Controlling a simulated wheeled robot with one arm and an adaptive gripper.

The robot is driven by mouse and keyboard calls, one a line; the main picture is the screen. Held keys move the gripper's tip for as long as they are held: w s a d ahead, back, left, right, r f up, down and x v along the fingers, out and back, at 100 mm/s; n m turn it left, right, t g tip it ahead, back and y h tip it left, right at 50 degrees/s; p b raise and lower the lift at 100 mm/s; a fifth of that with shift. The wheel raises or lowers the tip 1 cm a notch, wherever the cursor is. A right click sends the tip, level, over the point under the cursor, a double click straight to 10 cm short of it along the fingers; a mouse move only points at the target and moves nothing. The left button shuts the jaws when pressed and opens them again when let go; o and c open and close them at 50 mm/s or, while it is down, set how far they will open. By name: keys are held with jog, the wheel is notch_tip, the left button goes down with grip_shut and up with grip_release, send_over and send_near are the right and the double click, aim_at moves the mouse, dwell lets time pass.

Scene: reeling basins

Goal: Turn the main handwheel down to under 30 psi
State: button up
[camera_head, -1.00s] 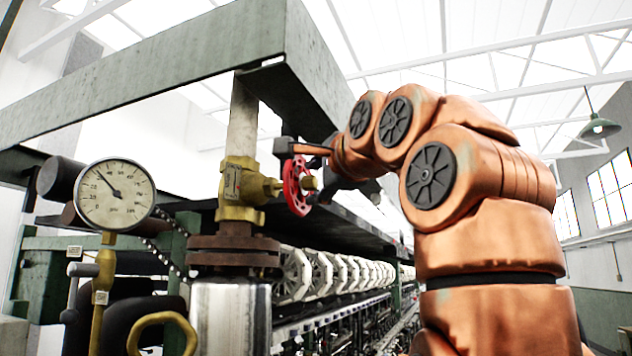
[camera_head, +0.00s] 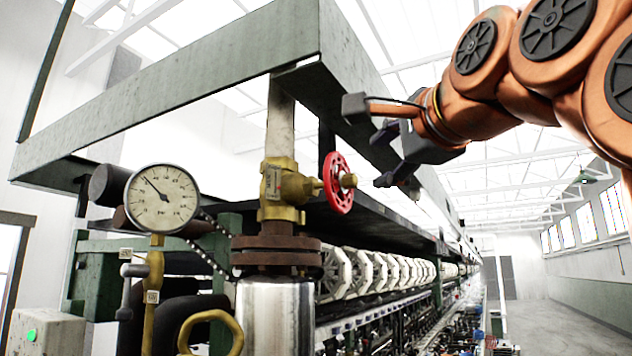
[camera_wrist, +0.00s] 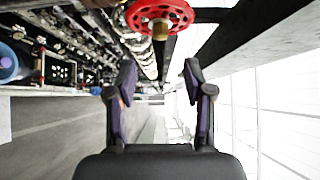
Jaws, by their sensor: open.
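The red main handwheel (camera_head: 333,184) stands upright on the right side of a brass valve (camera_head: 284,188). My gripper (camera_head: 381,156) is open and empty, to the right of the wheel with a gap between them. In the wrist view the wheel (camera_wrist: 145,14) is at the top edge, partly cut off, beyond the open fingers (camera_wrist: 159,82) and not between them. A round white pressure gauge (camera_head: 170,212) is at the left. Its dark needle points to the upper left; the exact reading is too small to tell.
A green steel beam frame (camera_head: 190,95) hangs above the valve and close to my gripper. A rusty flange (camera_head: 276,250) and silver pipe (camera_head: 274,315) stand below. A yellow ring handle (camera_head: 211,316) is at lower left. White reels (camera_head: 370,272) line the machine; the aisle at right is clear.

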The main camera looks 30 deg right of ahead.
jog(key=shift+s+a, duration=0.1)
jog(key=shift+s, duration=0.3)
